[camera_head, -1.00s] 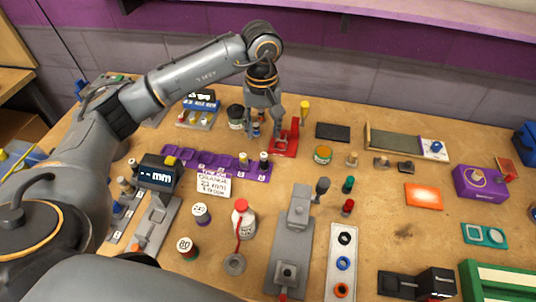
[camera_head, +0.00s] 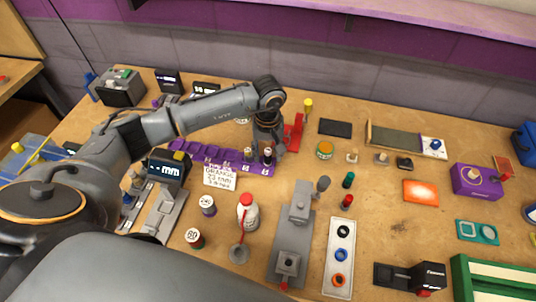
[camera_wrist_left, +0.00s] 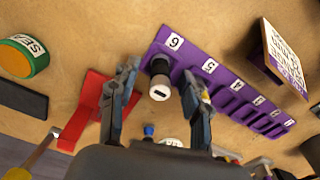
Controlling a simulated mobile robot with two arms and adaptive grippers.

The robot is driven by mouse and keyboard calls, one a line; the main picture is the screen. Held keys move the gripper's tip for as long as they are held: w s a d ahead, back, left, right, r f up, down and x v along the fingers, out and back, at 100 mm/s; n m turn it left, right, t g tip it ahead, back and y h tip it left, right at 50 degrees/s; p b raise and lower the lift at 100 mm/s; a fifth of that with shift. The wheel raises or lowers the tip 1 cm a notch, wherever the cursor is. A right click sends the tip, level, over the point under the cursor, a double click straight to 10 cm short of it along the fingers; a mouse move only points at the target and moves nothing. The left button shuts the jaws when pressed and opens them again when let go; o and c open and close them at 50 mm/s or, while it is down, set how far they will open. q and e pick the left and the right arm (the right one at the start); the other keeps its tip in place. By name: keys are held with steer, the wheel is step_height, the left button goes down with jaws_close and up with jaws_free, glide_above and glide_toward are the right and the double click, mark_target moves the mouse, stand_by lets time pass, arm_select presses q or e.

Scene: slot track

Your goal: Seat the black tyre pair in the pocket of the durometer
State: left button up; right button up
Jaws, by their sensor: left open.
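A black cylindrical piece with a pale end face (camera_wrist_left: 160,80) stands at slot 6 of the purple numbered rack (camera_wrist_left: 236,88); it looks like the black tyre pair. My left gripper (camera_wrist_left: 157,82) is open, with one finger on each side of this piece and a gap to each. In the head view my left gripper (camera_head: 267,145) hangs over the right end of the rack, with the dark piece (camera_head: 267,157) just below it. A grey fixture with a square pocket (camera_head: 288,262) stands at front centre; I cannot tell whether it is the durometer. My right gripper is out of view.
A red stand (camera_head: 294,132) is close beside my left gripper.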

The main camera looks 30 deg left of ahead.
arm_select(q)
jaws_close()
